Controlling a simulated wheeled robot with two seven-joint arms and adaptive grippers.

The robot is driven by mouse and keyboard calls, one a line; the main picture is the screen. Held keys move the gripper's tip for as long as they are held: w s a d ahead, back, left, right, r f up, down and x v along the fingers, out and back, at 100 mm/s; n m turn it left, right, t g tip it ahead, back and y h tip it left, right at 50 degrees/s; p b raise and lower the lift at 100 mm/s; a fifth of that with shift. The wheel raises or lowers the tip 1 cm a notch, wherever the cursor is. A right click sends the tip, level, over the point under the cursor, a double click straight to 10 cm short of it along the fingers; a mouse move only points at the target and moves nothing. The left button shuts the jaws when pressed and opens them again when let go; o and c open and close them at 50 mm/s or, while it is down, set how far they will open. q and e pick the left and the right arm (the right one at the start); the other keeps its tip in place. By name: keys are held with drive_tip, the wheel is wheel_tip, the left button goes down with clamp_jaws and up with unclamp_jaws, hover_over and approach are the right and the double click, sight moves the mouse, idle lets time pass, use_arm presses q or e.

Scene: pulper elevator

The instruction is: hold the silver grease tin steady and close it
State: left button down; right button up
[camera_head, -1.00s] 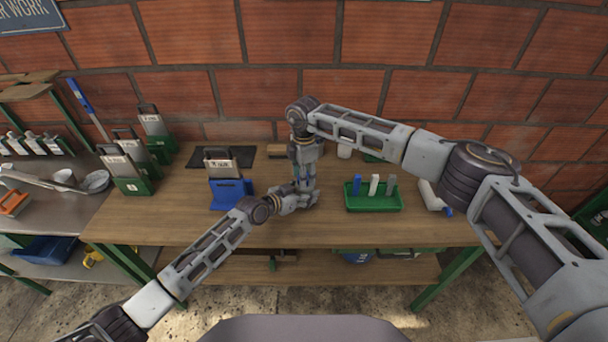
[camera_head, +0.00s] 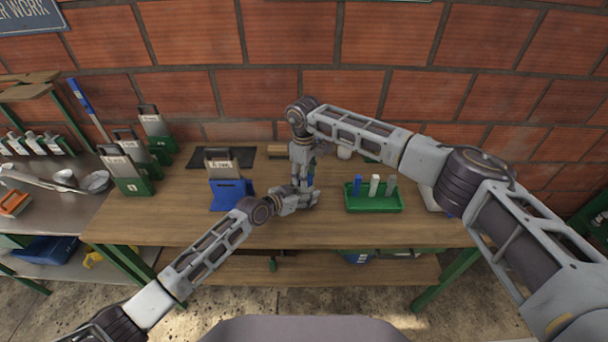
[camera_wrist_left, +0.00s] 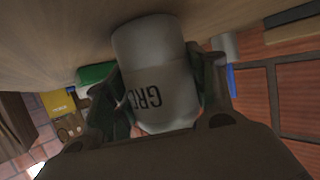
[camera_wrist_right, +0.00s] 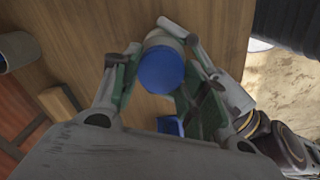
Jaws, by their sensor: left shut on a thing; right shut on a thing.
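The silver grease tin (camera_wrist_left: 158,70), with part of a dark label showing, stands on the bench between the fingers of my left gripper (camera_wrist_left: 160,95). In the head view my left gripper (camera_head: 306,198) is low over the bench and the tin is mostly hidden. A round blue lid (camera_wrist_right: 161,70) is between the fingers of my right gripper (camera_wrist_right: 158,92), which comes from above. The lid is over the top of the tin (camera_wrist_right: 164,37); I cannot tell whether it is fully seated.
A green tray (camera_head: 374,204) with several small upright items is to the right. A blue holder (camera_head: 231,194) stands to the left, and green-based holders (camera_head: 133,185) stand farther left. The brick wall is behind. The front of the bench is clear.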

drive_tip(key=shift+w+m, duration=0.1)
drive_tip(key=shift+m, duration=0.4)
drive_tip(key=o, duration=0.6)
drive_tip(key=shift+o, duration=0.2)
drive_tip(key=shift+r, duration=0.1)
drive_tip(key=shift+r, duration=2.2)
drive_tip(key=shift+c, duration=0.4)
